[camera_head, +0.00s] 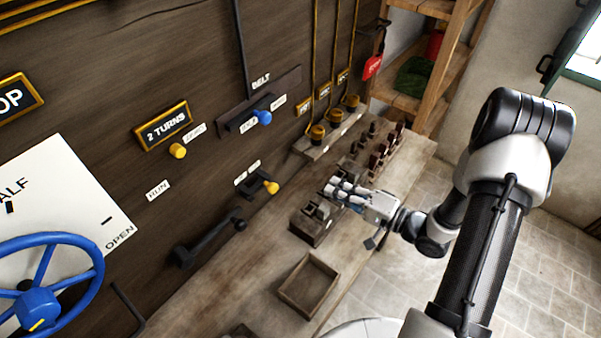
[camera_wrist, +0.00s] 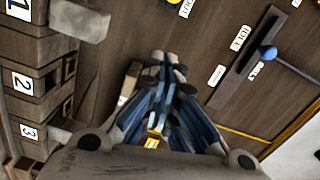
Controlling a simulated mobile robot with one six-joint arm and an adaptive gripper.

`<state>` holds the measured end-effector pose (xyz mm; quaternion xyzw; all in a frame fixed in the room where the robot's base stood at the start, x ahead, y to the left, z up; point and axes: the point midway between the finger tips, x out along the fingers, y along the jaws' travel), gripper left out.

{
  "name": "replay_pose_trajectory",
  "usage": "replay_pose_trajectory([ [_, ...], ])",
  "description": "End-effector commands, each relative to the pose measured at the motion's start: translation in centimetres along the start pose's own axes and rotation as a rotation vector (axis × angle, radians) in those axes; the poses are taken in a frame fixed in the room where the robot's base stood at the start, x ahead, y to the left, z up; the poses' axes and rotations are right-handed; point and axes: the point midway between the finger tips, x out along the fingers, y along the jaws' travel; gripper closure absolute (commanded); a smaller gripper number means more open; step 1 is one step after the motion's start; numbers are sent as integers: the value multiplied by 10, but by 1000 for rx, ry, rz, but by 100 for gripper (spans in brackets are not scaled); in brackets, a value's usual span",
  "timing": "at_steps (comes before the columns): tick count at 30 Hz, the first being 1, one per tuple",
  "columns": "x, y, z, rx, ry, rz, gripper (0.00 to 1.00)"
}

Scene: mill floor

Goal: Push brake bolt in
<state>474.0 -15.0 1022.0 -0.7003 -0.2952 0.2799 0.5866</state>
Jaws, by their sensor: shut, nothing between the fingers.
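A dark bolt with a yellow knob (camera_head: 271,188) sits low on the dark wood wall, under two small white labels; it looks like the brake bolt. In the wrist view part of a yellow knob (camera_wrist: 173,2) shows at the top edge beside a label that reads OUT (camera_wrist: 187,8). I cannot tell from the frames whether the bolt is in or out. My gripper (camera_head: 332,187) is shut and empty, to the right of the bolt and apart from it, above the bench. In the wrist view its fingertips (camera_wrist: 165,65) meet, pointing toward the wall.
A wooden block with numbered slots (camera_head: 309,231) stands on the bench below my gripper. A blue-knobbed belt lever (camera_head: 262,117) is above the bolt, a dark crank handle (camera_head: 207,240) lower left. An open wooden tray (camera_head: 283,291) lies in front; pegs stand behind right.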

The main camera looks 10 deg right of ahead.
Motion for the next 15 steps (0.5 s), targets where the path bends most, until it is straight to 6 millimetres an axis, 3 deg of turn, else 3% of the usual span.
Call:
replay_pose_trajectory([
  [10,0,-1,1,9,-1,-10,100],
  [15,10,0,2,7,-4,-10,100],
])
